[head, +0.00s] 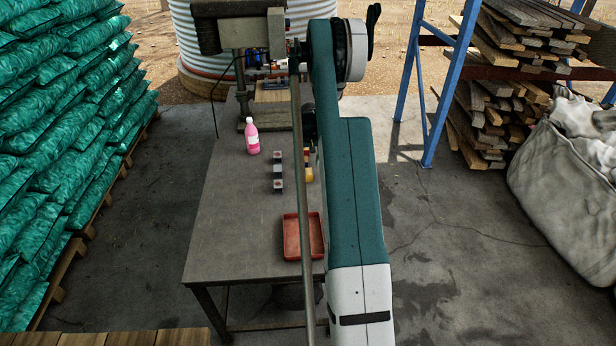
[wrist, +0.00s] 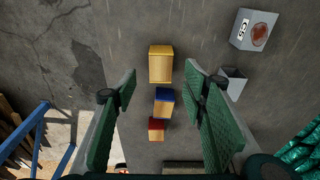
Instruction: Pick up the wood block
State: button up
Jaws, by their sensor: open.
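Three small blocks stand in a line on the table below my gripper (wrist: 160,78) in the wrist view. They are a yellow block (wrist: 160,64), a wood-sided block with blue on it (wrist: 165,102) and a smaller wood-sided block with red on it (wrist: 156,129). I cannot tell which of them the task calls the wood block. My gripper is open, with its green pads on either side of the row and nothing held. In the head view the yellow block (head: 309,175) shows beside my arm, which hides my gripper.
A grey block with a red mark (wrist: 258,32) and a grey cube (wrist: 234,78) lie to the right in the wrist view. In the head view, a red tray (head: 289,252) sits near the front of the table (head: 235,230), and a pink bottle (head: 252,138) stands left.

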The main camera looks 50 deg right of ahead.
aim_at(308, 172)
jog(key=shift+f, duration=0.1)
jog(key=shift+w+d+f, duration=0.1)
jog(key=shift+w+f, duration=0.1)
jog(key=shift+f, duration=1)
jog(key=shift+f, duration=0.1)
jog(key=shift+w+d+f, duration=0.15)
jog(key=shift+w+f, duration=0.05)
jog(key=shift+f, duration=1)
jog(key=shift+w+d+f, duration=0.1)
jog(key=shift+w+f, duration=0.05)
jog(key=shift+f, duration=1.05)
jog(key=c, duration=1)
